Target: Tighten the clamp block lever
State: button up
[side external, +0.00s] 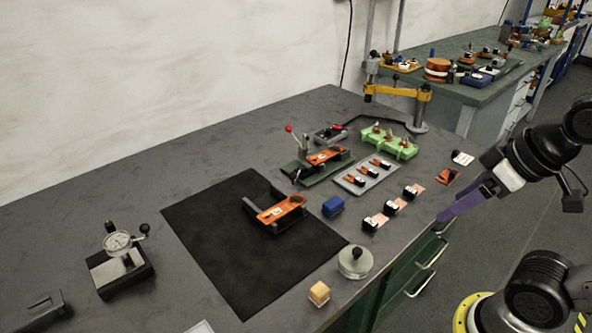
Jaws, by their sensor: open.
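A dark green fixture (312,171) stands toward the back of the grey bench, with an orange copper-coloured piece on it. An upright lever with a red knob (289,128) rises at its left end. I cannot tell for certain whether this is the clamp block. A black block (249,206) on the black mat holds another orange strip (283,208). My gripper (441,216), with purple fingers, is at the right, near the bench's right edge and well apart from both. It is seen nearly edge-on, open, with nothing visible in it.
Black mat (210,232) covers the bench middle. A dial gauge (118,242) on a black block stands left.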

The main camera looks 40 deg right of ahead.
jog(key=shift+n+t, duration=0.3)
jog(key=shift+t, duration=0.3)
jog(key=w+r, duration=0.1)
jog(key=r, duration=0.1)
jog(key=w+r, duration=0.4)
jog(key=shift+a+r, duration=0.15)
jog(key=shift+r, duration=0.2)
jog(key=c, duration=0.7)
jog(key=w+r, duration=0.1)
jog(key=w, duration=0.1)
jog(key=w+r, duration=0.2)
jog(key=w, duration=0.1)
jog(key=shift+w+a+r, duration=0.1)
jog(key=shift+w+r, duration=0.2)
jog(key=shift+r, duration=0.1)
grip_shut()
jog(key=w+n, duration=0.1)
jog(key=w, duration=2.2)
jog(key=w+f+g, duration=0.2)
jog(key=w+f, duration=0.7)
jog(key=f, duration=0.5)
jog(key=shift+a+f+g+y, duration=0.15)
jog(key=shift+a+g+y, duration=0.15)
jog(key=shift+g, duration=0.1)
